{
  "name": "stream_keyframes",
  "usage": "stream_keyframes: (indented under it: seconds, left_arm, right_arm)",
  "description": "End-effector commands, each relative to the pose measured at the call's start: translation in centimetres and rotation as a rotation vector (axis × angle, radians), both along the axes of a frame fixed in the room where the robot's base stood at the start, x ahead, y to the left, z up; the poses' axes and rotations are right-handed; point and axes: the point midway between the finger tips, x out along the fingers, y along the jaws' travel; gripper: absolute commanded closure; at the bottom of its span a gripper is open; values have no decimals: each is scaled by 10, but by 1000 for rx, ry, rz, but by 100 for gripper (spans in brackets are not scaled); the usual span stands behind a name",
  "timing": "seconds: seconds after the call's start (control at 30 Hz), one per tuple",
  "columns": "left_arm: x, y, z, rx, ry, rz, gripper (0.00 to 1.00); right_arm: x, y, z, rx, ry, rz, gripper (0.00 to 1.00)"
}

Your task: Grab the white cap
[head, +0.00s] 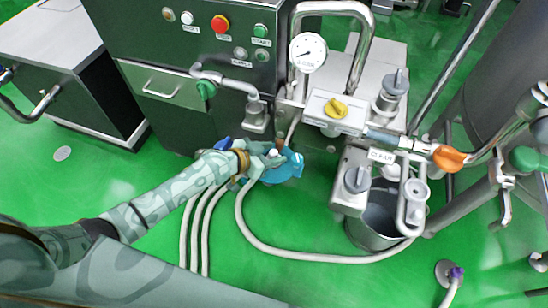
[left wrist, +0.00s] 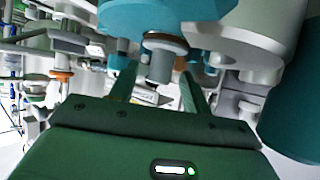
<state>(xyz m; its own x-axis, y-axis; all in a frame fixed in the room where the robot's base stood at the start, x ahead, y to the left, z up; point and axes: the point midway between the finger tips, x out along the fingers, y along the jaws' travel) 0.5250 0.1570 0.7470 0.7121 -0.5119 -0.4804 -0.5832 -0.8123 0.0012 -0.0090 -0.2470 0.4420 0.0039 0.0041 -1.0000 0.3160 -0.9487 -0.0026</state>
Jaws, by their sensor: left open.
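A small white piece (head: 273,152), which looks like the white cap, shows at the fingers of my left gripper (head: 268,158) in the head view, beside a blue round part (head: 287,170). In the left wrist view my left gripper (left wrist: 158,82) is open. A short pale grey cylinder (left wrist: 161,66) under a wider disc shows between its fingers, with blue bodies above. I cannot tell whether this cylinder is the cap or whether the fingers touch it. The fingers partly hide the white piece in the head view. My right gripper is not in view.
A dark control cabinet (head: 190,75) with buttons stands behind my left arm. Pale hoses (head: 255,240) run over the green floor below the gripper. A steel valve assembly with a gauge (head: 307,52) and a yellow knob (head: 336,108) stands to the right.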

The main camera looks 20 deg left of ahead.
Motion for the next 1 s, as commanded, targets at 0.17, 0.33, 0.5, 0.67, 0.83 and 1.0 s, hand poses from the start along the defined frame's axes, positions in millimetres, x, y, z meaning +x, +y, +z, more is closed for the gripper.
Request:
stream_keyframes:
  seconds: [0.17, 0.33, 0.5, 0.67, 0.83, 1.0]
  left_arm:
    - [7, -5, -3, 0, 0, 1, 52]
    - [7, -5, -2, 1, -2, 0, 60]
    - [6, -4, -2, 0, -1, 1, 100]
    - [6, -4, -2, 0, -1, 1, 100]
    - [6, -4, 1, 1, -2, 0, 100]
    - [7, -5, 22, 1, -5, -2, 100]
  right_arm:
    - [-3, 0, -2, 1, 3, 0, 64]
    - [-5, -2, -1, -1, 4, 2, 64]
    - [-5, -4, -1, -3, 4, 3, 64]
    - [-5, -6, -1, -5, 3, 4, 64]
    - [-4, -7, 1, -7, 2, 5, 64]
    - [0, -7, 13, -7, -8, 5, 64]
